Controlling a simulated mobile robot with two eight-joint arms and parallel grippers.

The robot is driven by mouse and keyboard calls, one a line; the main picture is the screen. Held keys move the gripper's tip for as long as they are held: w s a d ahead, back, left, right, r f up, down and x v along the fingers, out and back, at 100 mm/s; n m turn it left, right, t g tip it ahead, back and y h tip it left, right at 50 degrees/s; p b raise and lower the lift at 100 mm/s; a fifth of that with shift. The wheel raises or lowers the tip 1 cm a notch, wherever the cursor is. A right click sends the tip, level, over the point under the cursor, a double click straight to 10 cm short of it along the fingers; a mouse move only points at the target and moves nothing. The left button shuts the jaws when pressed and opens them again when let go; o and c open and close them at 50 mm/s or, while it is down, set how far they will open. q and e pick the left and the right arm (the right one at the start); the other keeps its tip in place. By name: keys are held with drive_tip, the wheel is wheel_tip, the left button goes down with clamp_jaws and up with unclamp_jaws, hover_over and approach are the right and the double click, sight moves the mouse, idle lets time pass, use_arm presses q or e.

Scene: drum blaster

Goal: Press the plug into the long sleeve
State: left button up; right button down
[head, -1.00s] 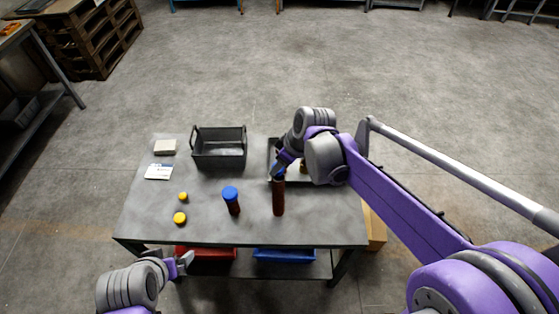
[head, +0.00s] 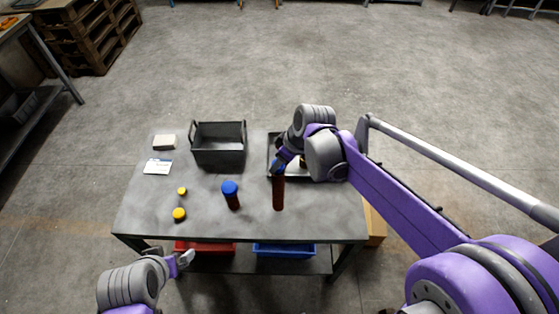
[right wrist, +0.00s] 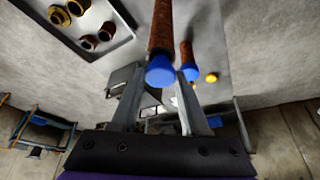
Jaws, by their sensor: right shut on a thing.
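The long sleeve (head: 278,195), a dark red-brown tube, stands upright near the table's front right. The blue plug (right wrist: 160,72) is at the sleeve's upper end; how deep it sits is hidden. My right gripper (head: 279,168) is over the sleeve and shut on the plug, its fingers on either side of it in the right wrist view. A shorter brown tube with a blue top (head: 231,194) stands to the left, apart from the gripper. My left gripper (head: 184,261) is in front of the table's front left edge, away from these; its jaw gap is unclear.
A tray (right wrist: 128,40) with several round parts lies behind my right gripper. A dark bin (head: 218,158) stands at the back. Two yellow knobs (head: 179,214) lie at left, with a white card (head: 157,167) behind. Red (head: 205,247) and blue (head: 284,250) bins are below the tabletop.

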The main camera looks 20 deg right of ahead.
use_arm(q)
drive_tip(key=shift+s+f+b, duration=0.3)
drive_tip(key=shift+f+b, duration=0.2)
drive_tip(key=shift+f, duration=0.2)
use_arm(e)
drive_tip(key=shift+f, duration=0.8)
idle(0.8)
unclamp_jaws()
idle(0.6)
drive_tip(key=shift+r+p, duration=1.35)
drive_tip(key=shift+r, duration=1.25)
use_arm(q)
drive_tip(key=r, duration=0.1)
drive_tip(key=w+r, duration=0.2)
drive_tip(key=r, duration=0.1)
use_arm(e)
drive_tip(key=shift+w+f, duration=0.1)
use_arm(q)
drive_tip(key=shift+s, duration=0.15)
